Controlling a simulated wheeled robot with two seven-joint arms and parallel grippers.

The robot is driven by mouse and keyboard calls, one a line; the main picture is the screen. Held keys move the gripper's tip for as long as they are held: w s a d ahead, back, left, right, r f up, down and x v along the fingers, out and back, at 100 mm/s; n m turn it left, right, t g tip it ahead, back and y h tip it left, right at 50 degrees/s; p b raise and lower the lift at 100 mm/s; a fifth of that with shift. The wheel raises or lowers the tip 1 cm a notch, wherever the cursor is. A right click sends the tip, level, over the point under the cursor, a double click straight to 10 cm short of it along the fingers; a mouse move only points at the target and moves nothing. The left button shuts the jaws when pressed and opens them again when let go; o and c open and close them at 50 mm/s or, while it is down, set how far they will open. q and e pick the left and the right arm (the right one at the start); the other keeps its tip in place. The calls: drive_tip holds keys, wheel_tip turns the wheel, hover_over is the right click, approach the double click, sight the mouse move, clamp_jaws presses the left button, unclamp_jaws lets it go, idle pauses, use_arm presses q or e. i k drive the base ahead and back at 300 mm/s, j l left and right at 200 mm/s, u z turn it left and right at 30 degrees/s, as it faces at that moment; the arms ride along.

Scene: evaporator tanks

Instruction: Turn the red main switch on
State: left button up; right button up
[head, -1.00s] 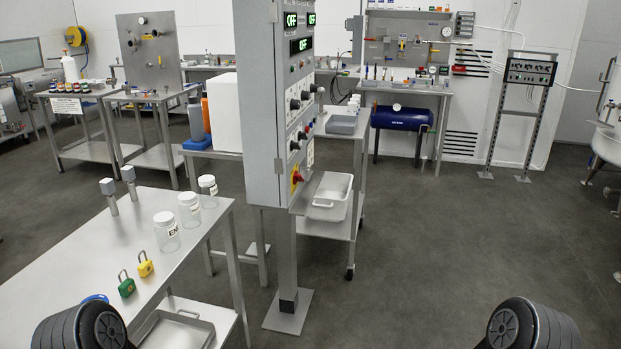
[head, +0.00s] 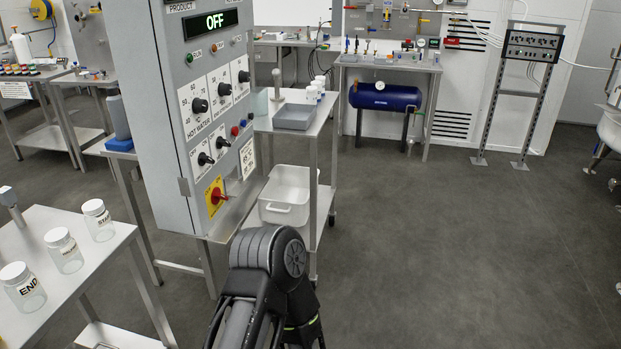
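The red main switch (head: 217,197) is a red rotary knob on a yellow plate, low on the front of the grey control cabinet (head: 150,120). The knob's exact position is too small to read for certain. No gripper fingers show in this view.
A steel table (head: 50,285) with several jars stands at the lower left. A steel cart (head: 314,150) with a white tub (head: 284,203) on its lower shelf stands beside the cabinet. A blue tank (head: 385,97) is at the back. The floor to the right is clear.

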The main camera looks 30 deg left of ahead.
sight(216, 195)
drive_tip(key=i+l+u, duration=0.1)
drive_tip(key=i, duration=0.5)
drive_tip(key=i+l+u, duration=0.1)
drive_tip(key=i, duration=0.55)
drive_tip(key=i+l+u, duration=0.15)
drive_tip(key=i+u, duration=0.3)
drive_tip(key=i+l+u, duration=0.2)
drive_tip(key=u, duration=0.3)
drive_tip(key=i+l+u, duration=0.25)
drive_tip(key=l+u, duration=0.2)
drive_tip(key=i+l+u, duration=0.15)
drive_tip(key=l+u, duration=0.2)
drive_tip(key=u, duration=0.15)
drive_tip(key=i+l+u, duration=0.15)
drive_tip(key=l, duration=0.15)
drive_tip(key=l+u, duration=0.1)
drive_tip(key=l, duration=0.15)
